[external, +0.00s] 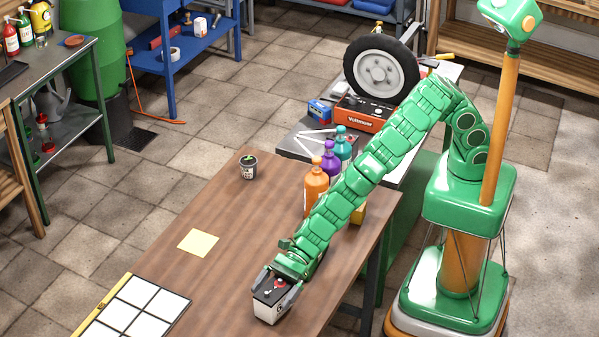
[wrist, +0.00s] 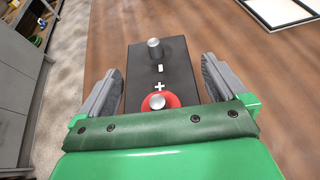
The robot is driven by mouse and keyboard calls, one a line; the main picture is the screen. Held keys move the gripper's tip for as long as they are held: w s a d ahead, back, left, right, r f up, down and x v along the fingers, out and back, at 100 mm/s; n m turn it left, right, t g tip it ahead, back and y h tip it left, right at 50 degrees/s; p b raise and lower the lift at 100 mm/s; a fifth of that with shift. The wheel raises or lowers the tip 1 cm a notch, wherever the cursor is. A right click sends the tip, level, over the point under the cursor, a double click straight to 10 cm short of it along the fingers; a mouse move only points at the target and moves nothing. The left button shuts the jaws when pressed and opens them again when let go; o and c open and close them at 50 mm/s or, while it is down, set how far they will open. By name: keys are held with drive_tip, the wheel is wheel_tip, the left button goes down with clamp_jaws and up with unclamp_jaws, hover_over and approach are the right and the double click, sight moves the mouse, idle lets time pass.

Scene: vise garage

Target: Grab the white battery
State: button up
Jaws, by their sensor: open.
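The white battery (external: 270,310) stands upright on the brown wooden table (external: 190,250), near its front edge in the external view. It has a white body and a black top with a red terminal and a grey terminal. In the wrist view its black top (wrist: 178,68) lies between my gripper's two grey fingers. My gripper (external: 277,287) is open, with one finger on each side of the battery. In the wrist view my gripper (wrist: 162,82) shows a gap on each side of the battery top. The battery's lower sides are hidden in the wrist view.
A white-panelled frame (external: 135,308) lies at the table's left front, with a yellow note (external: 198,242) behind it. A dark can (external: 248,167) stands at the back left. An orange bottle (external: 316,186) and other bottles stand beside my arm. The table between note and battery is clear.

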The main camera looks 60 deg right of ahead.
sight(273, 290)
clamp_jaws()
idle(0.5)
drive_tip(key=shift+r, duration=0.1)
drive_tip(key=shift+r, duration=5)
